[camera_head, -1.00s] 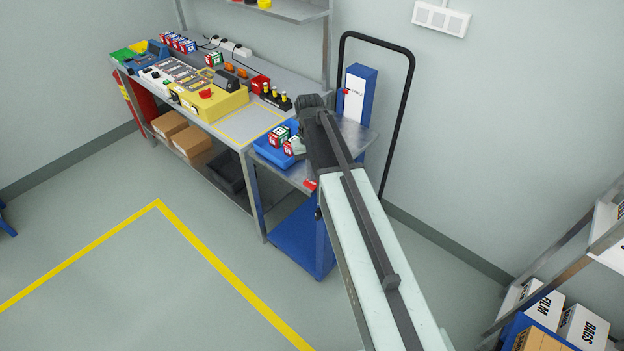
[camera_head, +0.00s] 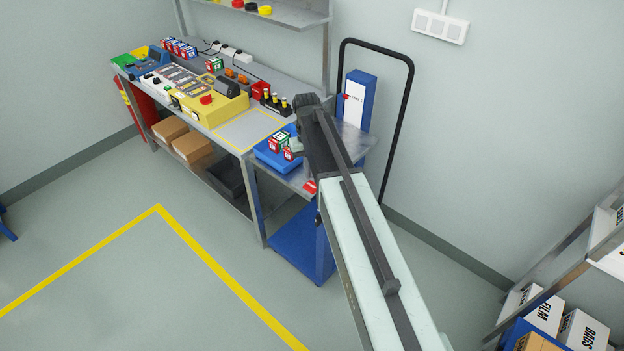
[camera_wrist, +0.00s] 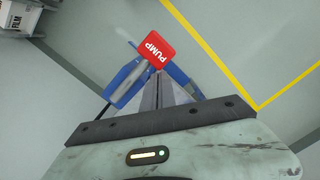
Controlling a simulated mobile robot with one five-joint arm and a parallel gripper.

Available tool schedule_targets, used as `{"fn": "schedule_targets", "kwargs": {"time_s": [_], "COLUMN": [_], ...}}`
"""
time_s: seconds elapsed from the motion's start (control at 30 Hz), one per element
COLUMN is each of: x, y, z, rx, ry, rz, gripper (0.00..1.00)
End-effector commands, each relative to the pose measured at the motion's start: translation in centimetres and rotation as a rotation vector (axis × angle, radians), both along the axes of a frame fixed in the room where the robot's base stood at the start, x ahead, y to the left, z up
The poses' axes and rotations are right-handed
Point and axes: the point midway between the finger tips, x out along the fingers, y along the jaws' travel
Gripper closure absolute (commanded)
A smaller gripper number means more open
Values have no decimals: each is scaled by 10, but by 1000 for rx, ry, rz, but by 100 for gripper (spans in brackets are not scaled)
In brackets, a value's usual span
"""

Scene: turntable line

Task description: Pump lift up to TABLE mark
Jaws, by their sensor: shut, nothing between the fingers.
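The lift is a blue cart with a grey platform (camera_head: 352,140), a blue base (camera_head: 297,243) and a tall black handle (camera_head: 402,110). Its blue post (camera_head: 368,92) has a white label with small lettering, and a small red pointer is at the label's left edge. I cannot tell exactly how the pointer lines up with the mark. The red pump pad (camera_head: 310,187), lettered PUMP, also shows in the wrist view (camera_wrist: 158,48). My gripper (camera_wrist: 163,82) is shut and empty, its tips close to the pad; contact is unclear. In the head view my arm hides it.
A blue tray (camera_head: 263,158) with small boxes sits on the platform. The workbench (camera_head: 236,133) with a yellow-outlined square adjoins it on the left. Shelves with boxes (camera_head: 580,330) stand at lower right.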

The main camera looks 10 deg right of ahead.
Motion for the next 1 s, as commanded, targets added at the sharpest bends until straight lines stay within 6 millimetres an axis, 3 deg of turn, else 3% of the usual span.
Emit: {"fn": "schedule_targets", "kwargs": {"time_s": [0.5, 1.0], "x": [7, 7], "y": [0, 0], "z": [78, 77], "rx": [0, 0], "ry": [-1, -1], "rz": [0, 0], "gripper": [100, 100]}}
